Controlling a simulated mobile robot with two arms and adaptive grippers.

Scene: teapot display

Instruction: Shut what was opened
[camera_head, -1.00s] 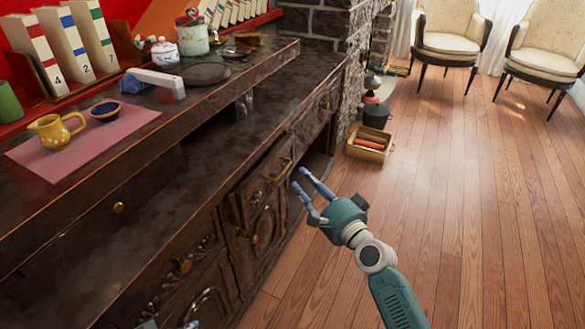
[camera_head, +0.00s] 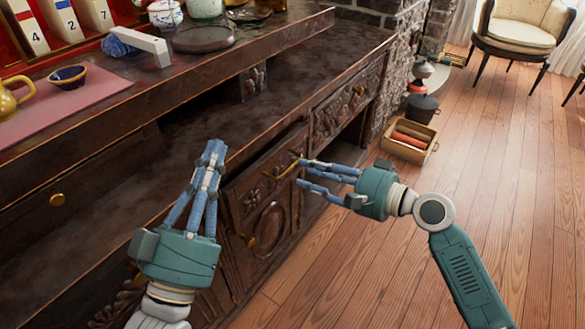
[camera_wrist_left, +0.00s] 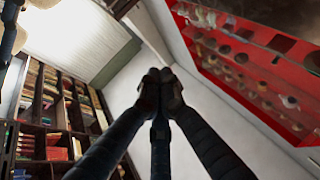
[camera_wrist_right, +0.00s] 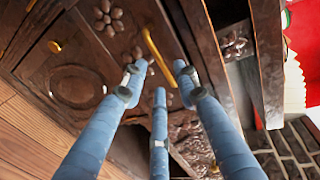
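The dark carved cabinet (camera_head: 330,68) has a drawer (camera_head: 262,172) with a brass handle (camera_head: 289,166); its front seems to stand out a little, though how far I cannot tell. My right gripper (camera_head: 304,173) is open, its fingertips at this handle. In the right wrist view the handle (camera_wrist_right: 156,54) lies between the spread fingertips (camera_wrist_right: 160,80); contact is unclear. A carved door (camera_head: 262,235) with a brass knob (camera_head: 249,241) is below the drawer. My left gripper (camera_head: 214,150) is shut and empty, raised in front of the cabinet; its fingertips (camera_wrist_left: 160,84) meet in the left wrist view.
Another carved drawer (camera_head: 345,104) is to the right, above a dark opening. The cabinet top holds a pink mat (camera_head: 95,92), a blue bowl (camera_head: 68,78) and a yellow jug (camera_head: 10,100). A box with red rolls (camera_head: 410,141) stands on the floor.

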